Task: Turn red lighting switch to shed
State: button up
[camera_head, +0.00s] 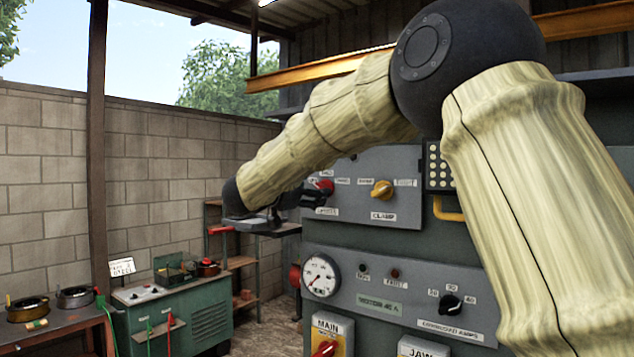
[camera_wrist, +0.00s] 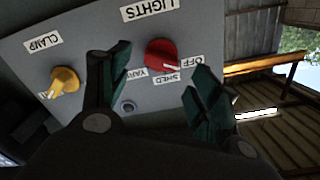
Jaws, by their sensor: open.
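The red lighting switch (camera_wrist: 161,54) is a round knob on a grey panel, under a LIGHTS label in the wrist view's turned picture. Small labels beside it appear to read OFF, SHED (camera_wrist: 167,79) and YARD. A pale mark on its rim seems to lie towards OFF, but I cannot be sure. In the head view the red switch (camera_head: 325,186) is partly hidden by my gripper (camera_head: 292,203). My gripper (camera_wrist: 160,60) is open, with one dark green fingertip on each side of the knob in the picture. I cannot tell whether either touches it.
A yellow CLAMP knob (camera_head: 382,189) sits beside the red switch on the same panel (camera_head: 350,208). Below are a gauge (camera_head: 321,275) and a black selector (camera_head: 449,304). A green cabinet (camera_head: 190,320) and a bench stand at the left.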

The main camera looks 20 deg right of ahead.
aim_at(318, 188)
jog(key=shift+p+x, duration=0.7)
jog(key=shift+x, duration=1.1)
jog(key=c, duration=1)
